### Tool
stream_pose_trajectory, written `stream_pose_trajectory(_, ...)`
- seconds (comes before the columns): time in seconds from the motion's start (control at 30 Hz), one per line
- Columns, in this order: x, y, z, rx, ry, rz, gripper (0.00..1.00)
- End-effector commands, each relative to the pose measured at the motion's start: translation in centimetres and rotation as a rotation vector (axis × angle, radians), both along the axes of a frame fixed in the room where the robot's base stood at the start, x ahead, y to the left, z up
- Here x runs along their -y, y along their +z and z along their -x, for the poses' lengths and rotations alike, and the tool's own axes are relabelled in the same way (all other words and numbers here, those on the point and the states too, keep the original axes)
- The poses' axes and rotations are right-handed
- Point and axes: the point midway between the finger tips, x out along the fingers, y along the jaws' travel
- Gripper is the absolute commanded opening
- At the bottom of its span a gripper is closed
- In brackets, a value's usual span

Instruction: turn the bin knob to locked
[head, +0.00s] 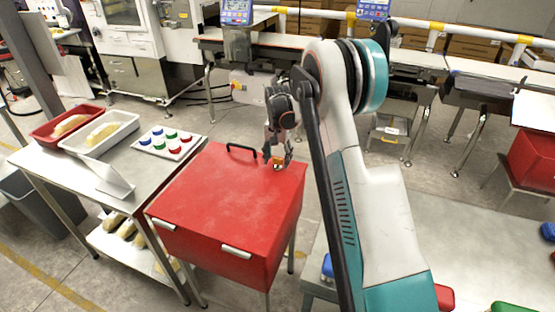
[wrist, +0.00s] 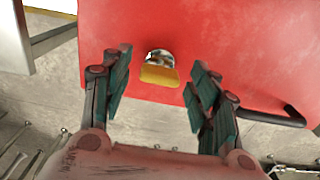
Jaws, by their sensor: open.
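The red bin (head: 228,200) stands in the middle of the head view, its lid facing up. The bin knob (head: 277,162) sits on the lid near its far right corner. In the wrist view the knob (wrist: 159,68) shows a shiny metal part and a yellow part. My gripper (head: 278,157) is at the knob, pointing down. In the wrist view my gripper (wrist: 158,92) is open, one finger on each side of the knob, with a visible gap on both sides. I cannot tell the knob's lock setting.
A black handle (head: 241,148) rises from the lid left of the knob; it also shows at the right in the wrist view (wrist: 275,117). A steel table (head: 130,175) with trays and a board of coloured knobs stands left of the bin. Conveyors (head: 270,45) run behind.

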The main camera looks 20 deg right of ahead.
Motion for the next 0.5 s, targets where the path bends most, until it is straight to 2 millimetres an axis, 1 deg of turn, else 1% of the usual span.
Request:
stream_pose_trajectory(0.2,-0.01,0.00,0.01,0.000,0.000,0.000,0.55)
stream_pose_trajectory(0.23,-0.01,0.00,0.01,0.000,0.000,0.000,0.50)
stream_pose_trajectory(0.27,-0.01,0.00,0.01,0.000,0.000,0.000,0.44)
stream_pose_trajectory(0.3,-0.01,0.00,0.01,0.000,0.000,0.000,0.35)
stream_pose_trajectory(0.37,0.00,0.01,0.01,0.000,0.000,0.000,0.21)
stream_pose_trajectory(0.4,-0.01,0.00,0.01,0.000,0.000,0.000,0.12)
stream_pose_trajectory(0.5,-0.01,0.00,0.01,0.000,0.000,0.000,0.11)
